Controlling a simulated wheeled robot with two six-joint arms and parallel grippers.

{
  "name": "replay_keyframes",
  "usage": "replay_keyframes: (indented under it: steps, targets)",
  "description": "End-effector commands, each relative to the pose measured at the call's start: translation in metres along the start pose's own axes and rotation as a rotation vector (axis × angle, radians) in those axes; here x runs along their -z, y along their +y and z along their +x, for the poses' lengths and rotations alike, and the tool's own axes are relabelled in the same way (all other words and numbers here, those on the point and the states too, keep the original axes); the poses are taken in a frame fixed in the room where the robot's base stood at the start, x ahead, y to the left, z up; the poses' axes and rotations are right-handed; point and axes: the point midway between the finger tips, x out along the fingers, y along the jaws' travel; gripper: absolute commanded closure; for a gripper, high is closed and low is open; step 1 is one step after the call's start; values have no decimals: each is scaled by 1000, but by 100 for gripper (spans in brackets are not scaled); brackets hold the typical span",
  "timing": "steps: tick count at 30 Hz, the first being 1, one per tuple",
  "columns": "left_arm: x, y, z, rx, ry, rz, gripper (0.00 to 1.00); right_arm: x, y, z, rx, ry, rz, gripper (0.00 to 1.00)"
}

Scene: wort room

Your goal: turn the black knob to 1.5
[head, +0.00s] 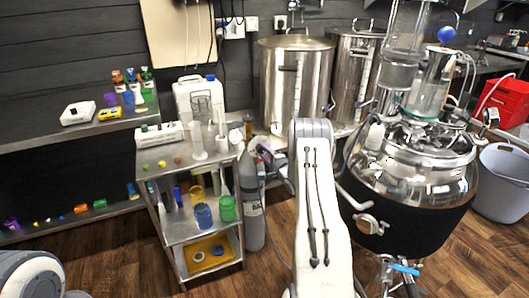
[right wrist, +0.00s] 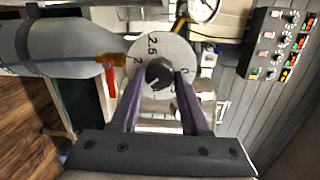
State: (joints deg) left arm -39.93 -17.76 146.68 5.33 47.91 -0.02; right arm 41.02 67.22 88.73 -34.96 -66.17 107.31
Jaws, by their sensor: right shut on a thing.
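The black knob (right wrist: 158,72) sits at the centre of a round white dial (right wrist: 172,48) in the right wrist view. The dial reads 2.5 at its upper left and 2 at its left; other figures at the right are partly covered. A small pale mark shows on the knob's lower part; the exact value it points to I cannot tell. My right gripper (right wrist: 160,80) has its two purple-grey fingers on either side of the knob, shut on it. In the head view the knob is too small or hidden beside my right arm. My left gripper is not in view.
A grey gas cylinder (head: 252,205) stands beside the steel shelf cart (head: 205,232); it also lies at the left in the right wrist view (right wrist: 75,48). A pressure gauge (right wrist: 203,8) is close above the dial. A steel vessel (head: 415,180) stands right of my arm.

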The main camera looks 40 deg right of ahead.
Motion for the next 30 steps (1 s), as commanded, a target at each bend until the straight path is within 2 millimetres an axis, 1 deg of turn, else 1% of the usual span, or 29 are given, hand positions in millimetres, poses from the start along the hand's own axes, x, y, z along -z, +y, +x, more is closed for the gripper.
replay_keyframes:
  steps: [6, 12, 28, 29, 30]
  targets:
    - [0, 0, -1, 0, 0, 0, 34, 2, 1, -1, 7, -4, 120, 100]
    - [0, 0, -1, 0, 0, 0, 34, 2, 2, -1, 11, -8, 180, 100]
    - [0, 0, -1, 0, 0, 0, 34, 2, 2, -1, 11, -9, 202, 100]
    - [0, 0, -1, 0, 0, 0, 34, 2, 2, -1, 11, -8, 202, 47]
    - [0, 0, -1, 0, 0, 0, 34, 2, 2, -1, 12, -9, 202, 32]
